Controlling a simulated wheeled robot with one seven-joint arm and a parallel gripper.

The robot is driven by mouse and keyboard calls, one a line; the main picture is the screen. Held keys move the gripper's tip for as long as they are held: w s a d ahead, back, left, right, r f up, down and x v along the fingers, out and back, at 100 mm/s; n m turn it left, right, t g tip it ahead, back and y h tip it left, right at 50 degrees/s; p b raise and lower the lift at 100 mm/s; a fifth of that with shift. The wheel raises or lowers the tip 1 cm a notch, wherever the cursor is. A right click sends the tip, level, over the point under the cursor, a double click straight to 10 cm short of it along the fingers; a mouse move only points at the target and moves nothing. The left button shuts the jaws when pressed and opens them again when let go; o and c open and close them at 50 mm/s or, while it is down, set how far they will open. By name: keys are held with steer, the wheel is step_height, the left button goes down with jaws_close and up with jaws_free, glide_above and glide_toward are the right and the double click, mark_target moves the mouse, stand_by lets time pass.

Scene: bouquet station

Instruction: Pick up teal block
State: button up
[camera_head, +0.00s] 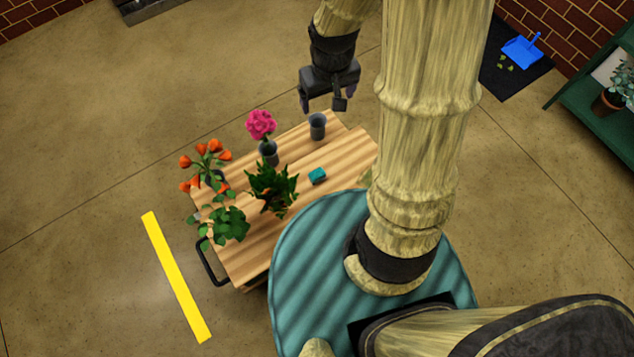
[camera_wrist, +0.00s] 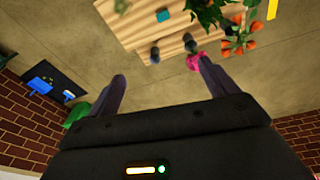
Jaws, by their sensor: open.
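A small teal block (camera_head: 317,176) lies on the wooden table (camera_head: 245,250), near its right side in the head view. It also shows near the top of the wrist view (camera_wrist: 163,15), on the same wooden top. My gripper (camera_head: 322,108) is above and beyond the far end of the table, apart from the block. In the wrist view my gripper (camera_wrist: 160,75) has its two fingers wide apart with nothing between them.
On the table stand a grey cup (camera_head: 317,126), a pink flower (camera_head: 261,124) in a dark vase, orange flowers (camera_head: 205,163) and leafy green plants (camera_head: 272,187). The plants rise left of the block. A green shelf (camera_head: 590,120) stands far right.

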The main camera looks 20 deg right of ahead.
steer(key=n+g+b, duration=0.2)
steer(key=b, duration=2.3)
glide_above(317, 173)
step_height(317, 173, down, 40)
steer(key=shift+f, duration=0.15)
steer(key=shift+a, duration=0.1)
step_height(317, 173, down, 12)
steer(key=b, duration=0.6)
steer(key=shift+f, duration=0.1)
step_height(317, 173, down, 5)
steer(key=b, duration=0.3)
steer(key=shift+f+b, duration=0.15)
steer(key=shift+b, duration=0.25)
steer(key=c, duration=1.1)
